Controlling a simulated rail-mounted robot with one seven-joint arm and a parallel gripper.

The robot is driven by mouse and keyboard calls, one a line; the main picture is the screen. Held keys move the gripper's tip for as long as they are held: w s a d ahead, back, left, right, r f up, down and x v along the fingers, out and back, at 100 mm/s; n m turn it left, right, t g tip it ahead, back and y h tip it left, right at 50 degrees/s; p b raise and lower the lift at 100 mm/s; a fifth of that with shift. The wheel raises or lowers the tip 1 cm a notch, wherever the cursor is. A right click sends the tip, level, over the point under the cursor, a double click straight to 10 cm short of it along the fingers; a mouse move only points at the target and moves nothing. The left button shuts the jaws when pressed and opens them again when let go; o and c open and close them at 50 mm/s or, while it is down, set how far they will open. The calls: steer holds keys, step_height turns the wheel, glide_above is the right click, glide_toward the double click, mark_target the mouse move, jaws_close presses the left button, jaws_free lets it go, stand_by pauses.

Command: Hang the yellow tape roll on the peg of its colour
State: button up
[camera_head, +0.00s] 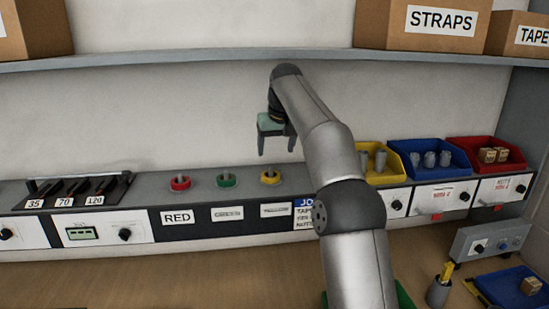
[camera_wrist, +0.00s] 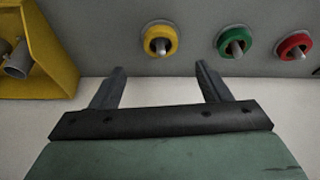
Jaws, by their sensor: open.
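The yellow tape roll (camera_head: 270,177) sits around a grey peg on the ledge, the rightmost of three in the head view. In the wrist view the yellow roll (camera_wrist: 159,38) rings its peg, whose tip pokes through. The green roll (camera_head: 227,180) and the red roll (camera_head: 180,183) sit around the neighbouring pegs. My gripper (camera_head: 277,148) points down above the yellow roll, apart from it. Its fingers are open and empty, and in the wrist view the yellow roll appears beyond the gap between the fingertips (camera_wrist: 160,70).
A yellow bin (camera_head: 384,177), a blue bin (camera_head: 430,158) and a red bin (camera_head: 486,152) stand on the ledge to the right. A rack of dark tools (camera_head: 75,190) is at left. A shelf (camera_head: 200,60) with boxes runs overhead.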

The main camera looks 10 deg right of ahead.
steer(key=shift+s+r, duration=0.2)
steer(key=shift+r, duration=0.25)
steer(key=shift+s, duration=0.1)
steer(key=s+f+g, duration=0.1)
steer(key=s+f, duration=0.6)
steer(key=s, duration=0.8)
steer(key=s+f+g, duration=0.1)
steer(key=s+f, duration=0.6)
steer(key=s, duration=0.8)
steer(key=s+f+m+g, duration=0.1)
steer(key=s+f, duration=0.6)
steer(key=s, duration=0.8)
steer(key=shift+a+f, duration=0.25)
